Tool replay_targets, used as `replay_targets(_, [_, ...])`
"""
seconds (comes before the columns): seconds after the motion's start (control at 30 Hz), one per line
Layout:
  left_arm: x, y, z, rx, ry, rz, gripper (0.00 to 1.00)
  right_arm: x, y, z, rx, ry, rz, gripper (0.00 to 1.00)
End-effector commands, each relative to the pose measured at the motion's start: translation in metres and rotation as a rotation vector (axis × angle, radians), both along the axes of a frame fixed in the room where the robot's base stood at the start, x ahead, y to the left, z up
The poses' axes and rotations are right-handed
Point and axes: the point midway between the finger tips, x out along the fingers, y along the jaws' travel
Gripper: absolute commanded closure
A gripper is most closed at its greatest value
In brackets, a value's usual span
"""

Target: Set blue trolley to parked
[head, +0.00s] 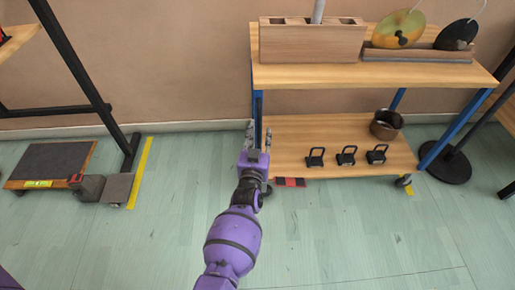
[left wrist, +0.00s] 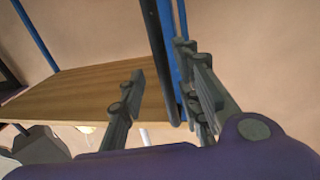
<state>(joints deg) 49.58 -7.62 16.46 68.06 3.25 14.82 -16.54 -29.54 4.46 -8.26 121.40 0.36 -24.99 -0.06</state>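The blue trolley has blue posts and two wooden shelves (head: 380,76) and stands against the wall, right of centre in the head view. My left gripper (head: 258,138) is at its left end, by the left blue post (head: 257,103). In the left wrist view the gripper (left wrist: 165,95) is open, its fingers spread. A blue post (left wrist: 184,20) with a dark bar beside it rises between the fingers, nearer the right one. I cannot tell whether a finger touches it. My right gripper is not in view.
A wooden box (head: 310,44) and two discs (head: 398,30) stand on the upper shelf. Several black padlock-shaped blocks (head: 346,155) and a metal pot (head: 385,125) are on the lower shelf.

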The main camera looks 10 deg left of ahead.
Motion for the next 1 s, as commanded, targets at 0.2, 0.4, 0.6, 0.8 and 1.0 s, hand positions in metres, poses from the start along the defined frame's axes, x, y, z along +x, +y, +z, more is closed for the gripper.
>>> replay_targets(0.2, [-0.05,-0.003,-0.002,-0.001,0.003,0.0,0.69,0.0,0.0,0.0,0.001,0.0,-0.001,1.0])
replay_targets(0.4, [-0.082,-0.004,-0.001,-0.001,0.003,-0.001,0.69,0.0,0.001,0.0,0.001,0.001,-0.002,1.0])
replay_targets(0.6, [-0.094,-0.006,0.0,-0.001,0.002,-0.002,0.69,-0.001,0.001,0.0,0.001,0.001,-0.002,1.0])
replay_targets(0.8, [-0.095,-0.006,0.0,-0.001,0.001,-0.002,0.69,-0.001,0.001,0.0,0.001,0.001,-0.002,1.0])
replay_targets(1.0, [-0.095,-0.005,0.0,-0.001,0.002,-0.002,0.69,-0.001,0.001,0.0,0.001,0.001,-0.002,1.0])
